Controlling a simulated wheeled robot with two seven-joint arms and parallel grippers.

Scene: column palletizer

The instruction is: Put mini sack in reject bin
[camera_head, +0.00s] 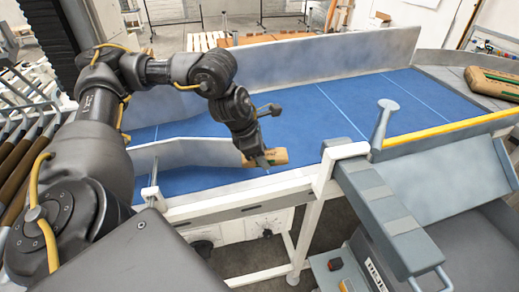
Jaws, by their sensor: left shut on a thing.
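The mini sack (274,156) is a small brown bag with dark print, over the blue conveyor belt near its front edge. My left gripper (262,160) reaches down from the left and is shut on the mini sack. I cannot tell whether the sack still touches the belt. The reject bin (481,252) is the grey container at the lower right, with part of its label showing and its inside largely dark. My right gripper is not in view.
The blue belt (330,108) has metal side walls and is mostly clear. A yellow rail (450,129) and a grey post (383,122) stand between belt and bin. A grey sloped plate (440,180) lies above the bin. A larger brown sack (492,82) lies at far right.

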